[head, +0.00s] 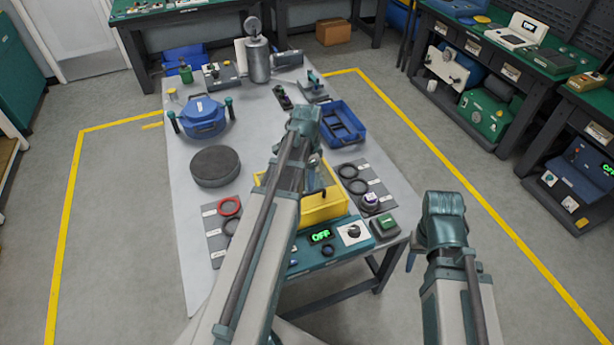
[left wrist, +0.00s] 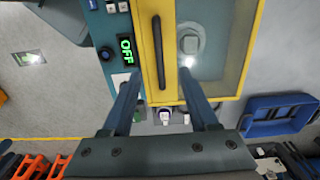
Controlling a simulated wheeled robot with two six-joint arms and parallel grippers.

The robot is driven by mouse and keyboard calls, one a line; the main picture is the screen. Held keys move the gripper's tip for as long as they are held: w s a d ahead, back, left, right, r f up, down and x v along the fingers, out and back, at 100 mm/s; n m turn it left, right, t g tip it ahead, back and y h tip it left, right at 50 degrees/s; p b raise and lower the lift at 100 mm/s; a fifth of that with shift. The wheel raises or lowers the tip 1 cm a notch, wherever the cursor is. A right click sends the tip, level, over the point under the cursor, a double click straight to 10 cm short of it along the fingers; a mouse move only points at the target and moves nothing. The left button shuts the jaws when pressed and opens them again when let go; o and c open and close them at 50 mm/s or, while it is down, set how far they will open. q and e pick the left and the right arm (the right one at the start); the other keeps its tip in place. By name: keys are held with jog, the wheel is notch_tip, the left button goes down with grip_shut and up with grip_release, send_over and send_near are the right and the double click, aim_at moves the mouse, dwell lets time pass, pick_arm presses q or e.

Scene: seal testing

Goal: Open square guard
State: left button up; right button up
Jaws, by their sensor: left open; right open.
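The square guard (head: 325,212) is a yellow-framed box at the front of the grey table, partly hidden behind my left arm. In the left wrist view its yellow frame (left wrist: 252,45) surrounds a clear panel and looks shut. A dark bar handle (left wrist: 158,45) runs along the frame. My left gripper (left wrist: 158,85) is open and empty, its fingers on either side of the handle's lower end in the picture. I cannot tell how far above it they are. In the head view its fingers are mostly hidden by my arm. My right gripper (head: 411,262) is open, off the table's right edge, and only partly visible.
A control panel with a green OFF display (head: 320,236) lies along the guard's near side. A blue tray (head: 344,123), a dark round disc (head: 215,166), a blue lidded vessel (head: 203,117) and black rings (head: 348,171) stand around it. The floor right of the table is clear.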

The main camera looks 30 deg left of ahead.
pick_arm(q)
jog(key=shift+f+b, duration=2.9)
jog(key=shift+f, duration=0.25)
jog(key=shift+r, duration=0.1)
jog(key=c, duration=0.3)
grip_shut()
